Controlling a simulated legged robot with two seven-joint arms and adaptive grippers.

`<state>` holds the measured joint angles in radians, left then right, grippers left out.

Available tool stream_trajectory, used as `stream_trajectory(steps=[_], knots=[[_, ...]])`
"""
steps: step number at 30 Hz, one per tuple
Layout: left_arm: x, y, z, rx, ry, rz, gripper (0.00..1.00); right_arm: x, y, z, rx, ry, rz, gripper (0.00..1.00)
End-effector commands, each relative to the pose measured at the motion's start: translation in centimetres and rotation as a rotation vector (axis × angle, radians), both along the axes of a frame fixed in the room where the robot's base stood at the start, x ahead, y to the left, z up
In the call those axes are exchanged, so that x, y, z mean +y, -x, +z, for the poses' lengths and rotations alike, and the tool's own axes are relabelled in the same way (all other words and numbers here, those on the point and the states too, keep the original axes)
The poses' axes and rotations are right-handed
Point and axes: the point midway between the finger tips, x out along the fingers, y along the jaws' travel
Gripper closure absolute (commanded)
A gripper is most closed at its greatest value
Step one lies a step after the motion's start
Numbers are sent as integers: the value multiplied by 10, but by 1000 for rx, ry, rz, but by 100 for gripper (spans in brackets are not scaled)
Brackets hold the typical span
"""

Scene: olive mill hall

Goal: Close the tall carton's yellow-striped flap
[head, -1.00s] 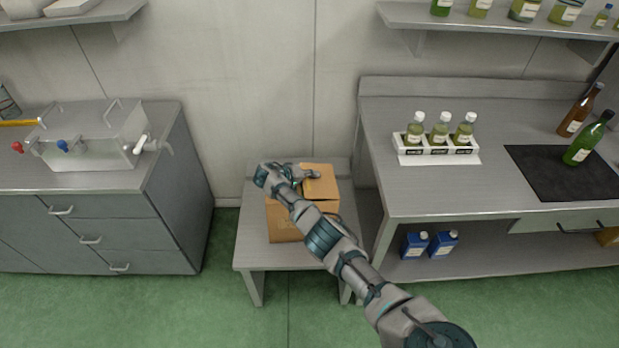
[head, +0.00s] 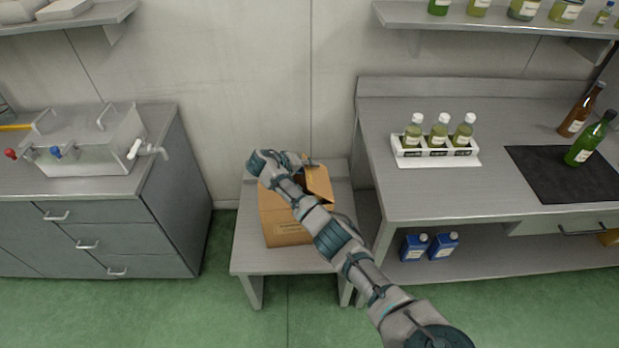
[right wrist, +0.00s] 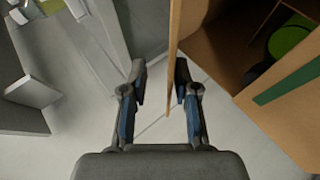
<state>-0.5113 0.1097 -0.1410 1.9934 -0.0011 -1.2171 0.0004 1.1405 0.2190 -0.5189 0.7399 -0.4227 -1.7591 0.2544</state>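The carton (head: 284,228) stands on a small grey table, partly hidden behind my right arm. A cardboard flap (head: 319,184) stands raised at its right side in the head view, with a dark opening beside it. My right gripper (head: 311,163) is at the carton's top. In the right wrist view my right gripper (right wrist: 162,80) has its fingers apart. A flap (right wrist: 173,50) shows edge-on between them, nearer the right finger; contact cannot be told. Another flap or panel with a green stripe (right wrist: 290,80) is at the right. I cannot make out a yellow stripe. My left gripper is out of view.
The small table (head: 250,262) stands between a grey drawer cabinet (head: 110,235) and a workbench (head: 440,195). The bench carries a white rack (head: 437,158) of small bottles. A green object (right wrist: 290,38) shows inside the carton. The small table's front strip is clear.

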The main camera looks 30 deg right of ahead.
Motion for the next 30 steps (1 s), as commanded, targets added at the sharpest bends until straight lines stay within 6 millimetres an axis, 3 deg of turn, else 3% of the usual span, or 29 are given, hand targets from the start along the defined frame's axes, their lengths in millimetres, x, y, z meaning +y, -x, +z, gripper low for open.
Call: stream_trajectory(steps=[6, 14, 18, 30], knots=[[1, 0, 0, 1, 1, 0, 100, 3, -1, 24, -2, 1, 1, 71], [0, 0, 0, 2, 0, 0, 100, 1, -1, 26, -1, 1, 2, 71], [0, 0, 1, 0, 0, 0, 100, 1, -1, 27, -2, 1, 2, 100], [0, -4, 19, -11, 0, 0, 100, 2, -1, 51, -15, 2, 3, 100]])
